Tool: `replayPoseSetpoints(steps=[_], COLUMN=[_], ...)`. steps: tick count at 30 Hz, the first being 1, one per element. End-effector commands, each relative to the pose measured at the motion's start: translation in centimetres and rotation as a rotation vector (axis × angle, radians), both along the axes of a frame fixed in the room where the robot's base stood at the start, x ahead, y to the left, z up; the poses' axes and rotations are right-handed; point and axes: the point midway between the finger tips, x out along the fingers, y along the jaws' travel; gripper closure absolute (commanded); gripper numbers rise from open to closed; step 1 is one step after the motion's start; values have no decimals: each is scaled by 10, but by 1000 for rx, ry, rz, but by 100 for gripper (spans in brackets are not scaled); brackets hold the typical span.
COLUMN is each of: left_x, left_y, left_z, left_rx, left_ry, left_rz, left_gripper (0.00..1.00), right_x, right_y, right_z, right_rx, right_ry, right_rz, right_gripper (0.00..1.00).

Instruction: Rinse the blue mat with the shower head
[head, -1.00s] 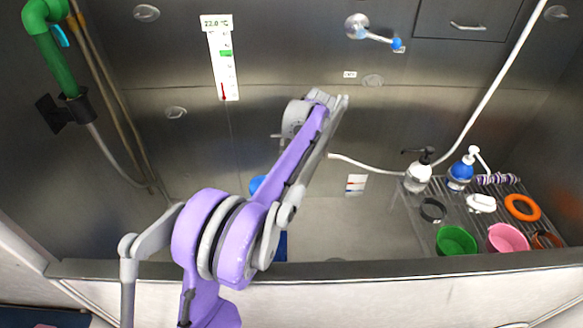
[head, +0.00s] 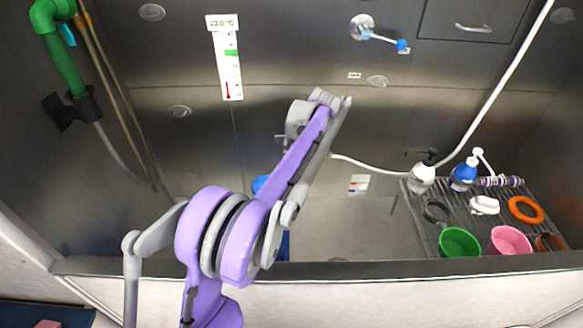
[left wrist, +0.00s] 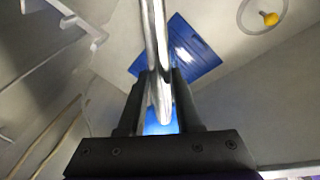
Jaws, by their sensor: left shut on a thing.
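The blue mat (left wrist: 190,50) lies on the tub floor in the left wrist view, partly covered by a chrome rod. In the head view only a dark blue edge of it (head: 284,246) shows beside my purple arm. My left gripper (left wrist: 161,100) is shut on the chrome rod, which looks like the handle of the shower head (left wrist: 156,45). Light blue shows between the fingers, and a light blue round part (head: 259,184) shows behind my arm in the head view. My arm hides the gripper there. My right gripper is not in view.
A white hose (head: 487,98) hangs from the upper right and runs behind my arm. A rack at right holds a green bowl (head: 459,243), a pink bowl (head: 511,241) and pump bottles (head: 463,174). The tub's front rim (head: 420,268) crosses below. A green pipe (head: 65,60) hangs at left.

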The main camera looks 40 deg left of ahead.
Motion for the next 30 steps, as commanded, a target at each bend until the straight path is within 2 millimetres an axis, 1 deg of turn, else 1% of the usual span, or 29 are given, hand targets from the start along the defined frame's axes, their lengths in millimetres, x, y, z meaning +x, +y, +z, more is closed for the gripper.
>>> replayPoseSetpoints(steps=[9, 19, 26, 30], left_x=[1, -6, -6, -6], left_y=[-1, 8, 8, 8], left_z=[0, 0, 0, 6], left_rx=[0, 0, 0, 0], left_ry=[1, 0, 0, 0], left_rz=[0, 0, 0, 0], left_gripper=[100, 100, 100, 100], right_x=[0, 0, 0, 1], right_y=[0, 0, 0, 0], right_z=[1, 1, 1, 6], right_rx=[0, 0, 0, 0], right_ry=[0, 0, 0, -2], right_rz=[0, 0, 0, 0], right_gripper=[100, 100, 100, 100])
